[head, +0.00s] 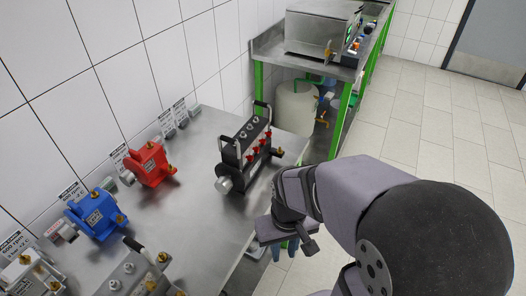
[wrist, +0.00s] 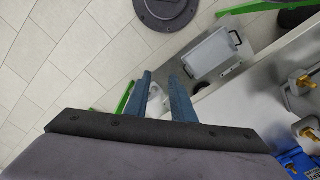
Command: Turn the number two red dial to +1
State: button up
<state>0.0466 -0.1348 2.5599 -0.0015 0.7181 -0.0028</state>
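A black block (head: 245,150) with a row of several small red dials (head: 259,146) stands on the steel bench. It has a carrying handle and a round silver knob at its near end. The dials face right, toward my arm. Their numbers and settings are too small to read, so I cannot tell which is number two. My gripper (head: 284,250) hangs beyond the bench's right edge, below and right of the block, apart from it. In the wrist view, its two blue fingers (wrist: 162,78) are apart with nothing between them. The dials do not show there.
A red pump (head: 150,165) and a blue pump (head: 95,213) stand on the bench (head: 195,215) along the tiled wall. A second bench with a steel box (head: 318,30) stands behind, with a white tank (head: 296,105) under it. A grey crate (wrist: 212,52) is below my gripper.

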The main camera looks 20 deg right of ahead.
jog(key=s+d+f+m+g+y+p, duration=0.2)
jog(key=s+d+f+m+g, duration=0.25)
jog(key=s+d+f, duration=0.2)
jog(key=m+t+y+p, duration=0.1)
jog(key=m+t+y, duration=1)
jog(key=m+t, duration=0.55)
send_near(259, 150)
jog(key=shift+a, duration=0.5)
jog(key=shift+t, duration=0.3)
jog(key=p+x, duration=0.2)
jog(key=x, duration=0.3)
jog(key=shift+w+a+f, duration=0.1)
jog(key=shift+w, duration=0.25)
jog(key=shift+w+a+f+p, duration=0.15)
jog(key=shift+w+a+p, duration=0.15)
jog(key=shift+w+a, duration=0.2)
